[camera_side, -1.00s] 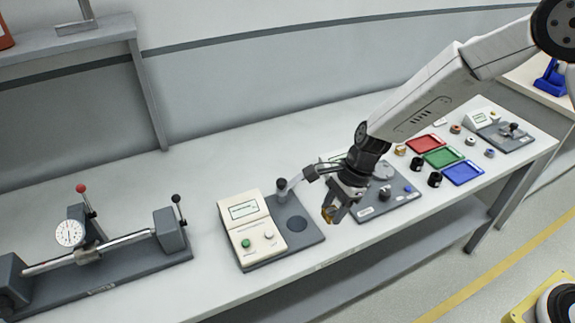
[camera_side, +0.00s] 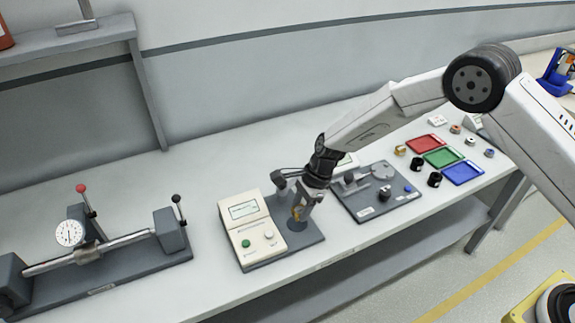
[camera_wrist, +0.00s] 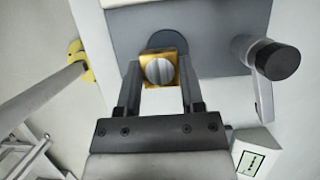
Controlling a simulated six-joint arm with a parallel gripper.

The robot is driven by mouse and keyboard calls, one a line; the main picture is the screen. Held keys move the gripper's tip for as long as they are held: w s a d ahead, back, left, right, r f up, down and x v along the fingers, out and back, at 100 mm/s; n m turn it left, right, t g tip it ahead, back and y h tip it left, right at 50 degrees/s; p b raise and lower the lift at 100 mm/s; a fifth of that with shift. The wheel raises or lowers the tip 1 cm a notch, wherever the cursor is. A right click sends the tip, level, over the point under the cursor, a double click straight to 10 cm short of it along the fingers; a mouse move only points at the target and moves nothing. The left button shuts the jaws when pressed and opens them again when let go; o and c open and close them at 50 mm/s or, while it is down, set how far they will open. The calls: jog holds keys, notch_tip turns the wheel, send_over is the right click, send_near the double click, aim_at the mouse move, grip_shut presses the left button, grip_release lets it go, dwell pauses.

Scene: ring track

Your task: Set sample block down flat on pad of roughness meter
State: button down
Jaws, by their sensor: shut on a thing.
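The sample block (camera_wrist: 160,70) is gold with a round grey face, held between the fingertips in the wrist view. In the side view it is a small gold spot (camera_side: 298,212). My gripper (camera_side: 299,213) is shut on it, pointing down over the grey base plate of the roughness meter (camera_side: 255,233). The round dark pad (camera_wrist: 167,40) shows just beyond the block in the wrist view, partly hidden by it. In the side view the pad (camera_side: 297,225) is mostly behind the fingers. I cannot tell whether the block touches it.
The meter's probe post (camera_side: 281,188) stands close behind my gripper; its dark knob (camera_wrist: 277,61) is at right in the wrist view. A dial-gauge bench (camera_side: 90,250) lies left. Another instrument (camera_side: 376,193) and coloured trays (camera_side: 440,158) lie right.

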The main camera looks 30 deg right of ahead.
aim_at(298, 223)
jog(key=shift+w+f, duration=0.1)
jog(key=shift+w+a+f, duration=0.1)
jog(key=shift+w+f, duration=0.1)
jog(key=shift+f, duration=1.6)
jog(key=shift+f, duration=0.15)
jog(key=shift+c, duration=1.1)
grip_release()
jog(key=v, duration=1.2)
